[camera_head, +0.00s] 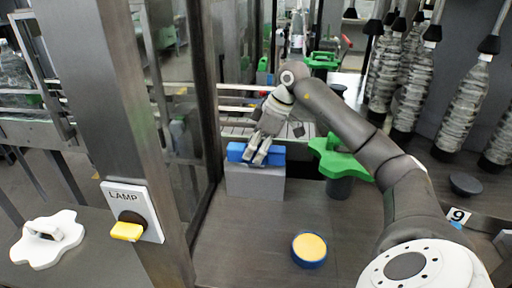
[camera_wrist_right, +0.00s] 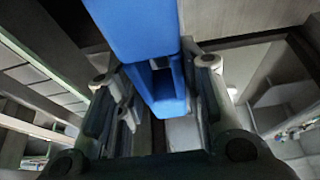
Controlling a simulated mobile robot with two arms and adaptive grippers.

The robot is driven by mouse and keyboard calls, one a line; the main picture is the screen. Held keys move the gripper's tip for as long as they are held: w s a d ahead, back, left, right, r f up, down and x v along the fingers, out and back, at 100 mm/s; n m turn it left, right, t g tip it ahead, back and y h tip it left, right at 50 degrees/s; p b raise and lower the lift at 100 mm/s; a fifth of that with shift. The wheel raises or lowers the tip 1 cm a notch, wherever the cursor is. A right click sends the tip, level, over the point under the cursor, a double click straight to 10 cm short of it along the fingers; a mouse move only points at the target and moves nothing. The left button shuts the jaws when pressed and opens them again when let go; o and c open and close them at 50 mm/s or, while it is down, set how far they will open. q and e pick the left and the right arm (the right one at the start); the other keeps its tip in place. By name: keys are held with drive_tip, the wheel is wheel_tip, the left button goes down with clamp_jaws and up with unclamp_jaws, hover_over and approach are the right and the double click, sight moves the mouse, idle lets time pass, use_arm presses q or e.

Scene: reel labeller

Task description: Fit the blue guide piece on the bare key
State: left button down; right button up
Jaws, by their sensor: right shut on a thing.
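The blue guide piece (camera_head: 278,154) is at the top of a light grey block (camera_head: 255,184) in the head view; I cannot tell whether it rests on the block or is held just above it. My right gripper (camera_head: 258,152) reaches down from behind and is shut on the blue piece. In the right wrist view the blue piece (camera_wrist_right: 135,25) runs between the two fingers and shows a rectangular opening. I cannot make out the bare key in either view. My left gripper is not in view.
A green star-shaped part (camera_head: 340,160) stands on a dark post right of the block. A yellow-topped blue round piece (camera_head: 309,250) sits on the dark counter (camera_head: 240,245). A metal post with a yellow LAMP switch (camera_head: 127,231) stands left.

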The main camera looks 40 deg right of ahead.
drive_tip(key=shift+f+b, duration=0.4)
drive_tip(key=shift+f, duration=0.35)
drive_tip(key=o, duration=1.2)
drive_tip(key=v, duration=1.2)
drive_tip(key=shift+f, duration=0.1)
